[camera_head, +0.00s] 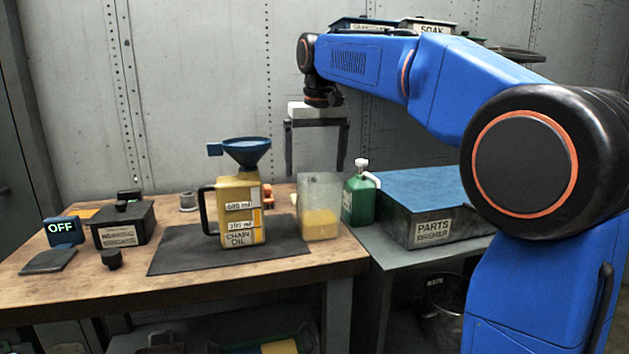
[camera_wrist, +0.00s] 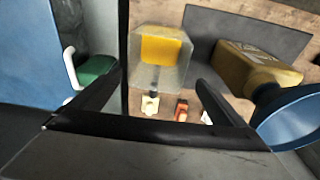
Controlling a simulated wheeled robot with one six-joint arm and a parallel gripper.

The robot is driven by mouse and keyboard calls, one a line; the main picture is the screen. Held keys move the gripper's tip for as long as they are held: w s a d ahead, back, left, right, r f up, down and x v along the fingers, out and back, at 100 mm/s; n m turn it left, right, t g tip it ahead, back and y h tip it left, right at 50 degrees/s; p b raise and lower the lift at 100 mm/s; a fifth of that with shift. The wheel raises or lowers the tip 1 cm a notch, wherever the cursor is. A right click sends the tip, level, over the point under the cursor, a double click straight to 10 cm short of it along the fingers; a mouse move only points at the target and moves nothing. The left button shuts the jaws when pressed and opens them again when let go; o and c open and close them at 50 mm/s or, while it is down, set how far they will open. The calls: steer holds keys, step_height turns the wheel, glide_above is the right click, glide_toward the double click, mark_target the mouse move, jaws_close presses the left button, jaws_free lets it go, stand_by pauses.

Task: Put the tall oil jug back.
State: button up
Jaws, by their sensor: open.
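A yellow jug labelled chain oil (camera_head: 237,222) stands upright on a dark mat (camera_head: 180,258), its black handle on the left. A blue funnel (camera_head: 247,152) sits at its top. The jug (camera_wrist: 252,68) and funnel (camera_wrist: 292,118) also show at the right in the wrist view. A clear container (camera_head: 319,190) with yellow liquid stands right of the jug; it is at top centre in the wrist view (camera_wrist: 143,70). My gripper (camera_head: 316,168) is open and empty, fingers pointing down above the clear container and apart from it. I cannot tell which vessel the task calls the tall oil jug.
A green jug (camera_head: 358,203) with a white cap stands right of the clear container, near a parts washer (camera_head: 433,232) with a blue top. A dark box (camera_head: 124,224) and OFF sign (camera_head: 64,231) are at left. A small orange object (camera_head: 267,195) sits behind the jug.

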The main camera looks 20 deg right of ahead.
steer(key=shift+s+r, duration=0.25)
steer(key=shift+r, duration=1)
steer(key=shift+s+r, duration=0.2)
steer(key=shift+r, duration=1.05)
steer(key=s+d+f+t, duration=0.1)
steer(key=s+d+f, duration=0.2)
steer(key=s+f, duration=1.3)
steer(key=s+d+f+t, duration=0.2)
steer(key=s+d+f, duration=0.2)
steer(key=s+f, duration=1.3)
steer(key=shift+s, duration=0.35)
